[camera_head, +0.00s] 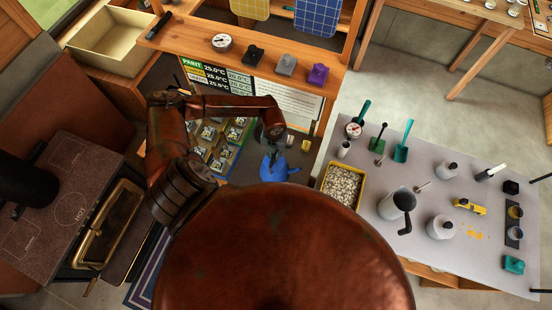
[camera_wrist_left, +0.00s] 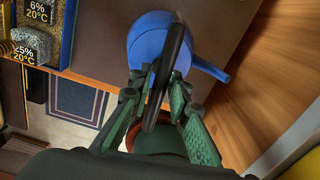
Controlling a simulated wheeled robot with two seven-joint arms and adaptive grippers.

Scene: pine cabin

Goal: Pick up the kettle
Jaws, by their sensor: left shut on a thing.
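The blue kettle (camera_head: 279,169) stands on a dark brown surface near the middle of the head view. In the left wrist view its round blue body (camera_wrist_left: 148,38) and short blue spout (camera_wrist_left: 209,68) show, with a black arched handle (camera_wrist_left: 172,62) over it. My left gripper (camera_head: 275,149) is above the kettle in the head view. In the left wrist view its green-padded fingers (camera_wrist_left: 157,90) are on both sides of the black handle, shut on it. The kettle's base is partly hidden. My right gripper is in neither view.
A shelf (camera_head: 300,88) with small items crosses behind the kettle. A yellow tray of pale pieces (camera_head: 342,186) and a grey table (camera_head: 467,253) with pots and scoops stand to the right. A stove (camera_head: 58,190) is at left. Sample boxes (camera_head: 212,140) sit left of the kettle.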

